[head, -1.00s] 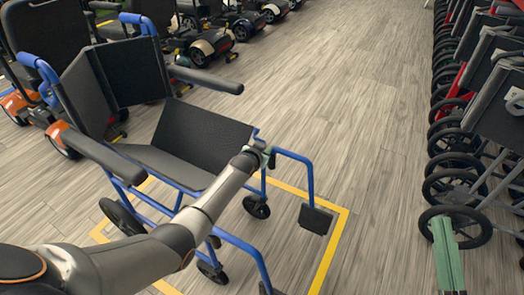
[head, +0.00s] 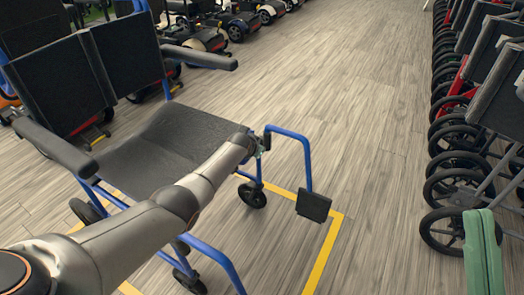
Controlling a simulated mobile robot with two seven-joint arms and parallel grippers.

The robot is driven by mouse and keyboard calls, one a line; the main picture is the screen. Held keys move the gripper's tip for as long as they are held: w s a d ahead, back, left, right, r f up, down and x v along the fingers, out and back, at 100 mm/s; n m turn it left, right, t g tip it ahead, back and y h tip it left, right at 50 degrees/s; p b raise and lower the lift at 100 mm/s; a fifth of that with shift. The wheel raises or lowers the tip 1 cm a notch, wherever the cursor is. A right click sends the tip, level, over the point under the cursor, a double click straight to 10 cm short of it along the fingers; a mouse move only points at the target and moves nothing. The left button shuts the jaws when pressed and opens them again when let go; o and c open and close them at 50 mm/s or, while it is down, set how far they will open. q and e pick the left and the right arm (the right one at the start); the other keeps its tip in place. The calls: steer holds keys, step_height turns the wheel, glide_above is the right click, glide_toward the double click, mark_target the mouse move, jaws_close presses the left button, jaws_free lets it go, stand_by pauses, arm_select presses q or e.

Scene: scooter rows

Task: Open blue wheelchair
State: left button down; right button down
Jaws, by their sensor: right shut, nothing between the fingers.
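The blue wheelchair (head: 170,137) stands at left on the floor, with a black seat, black backrest and blue tube frame. Its seat is spread nearly flat and its backrest is spread wide. My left arm reaches across the near side of the seat. My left gripper (head: 260,143) is at the seat's front edge beside the blue front tube; its fingers are mostly hidden. My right gripper (head: 481,228), green, is shut and empty at the lower right, apart from the wheelchair. A black footrest (head: 313,206) hangs on the front tube.
A yellow floor outline (head: 327,250) runs around the wheelchair. A row of folded wheelchairs (head: 456,165) stands at right, close to my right gripper. Scooters (head: 243,25) stand at the back left. The wooden floor between the rows is clear.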

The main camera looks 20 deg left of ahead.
arm_select(q)
steer(key=shift+w+f+b, duration=0.35)
steer(key=shift+f+b, duration=0.1)
steer(key=shift+b, duration=0.1)
arm_select(e)
steer(key=shift+w+d+f, duration=0.15)
steer(key=shift+d+f, duration=0.05)
steer(key=shift+f, duration=0.2)
steer(key=shift+w+d+f, duration=0.1)
steer(key=shift+d+f, duration=0.1)
steer(key=shift+f, duration=0.2)
arm_select(q)
steer(key=c, duration=1.2)
jaws_free()
steer(key=shift+o, duration=0.7)
steer(key=shift+w+f, duration=0.1)
steer(key=shift+f, duration=0.15)
steer(key=o, duration=0.3)
arm_select(e)
steer(key=shift+w, duration=0.25)
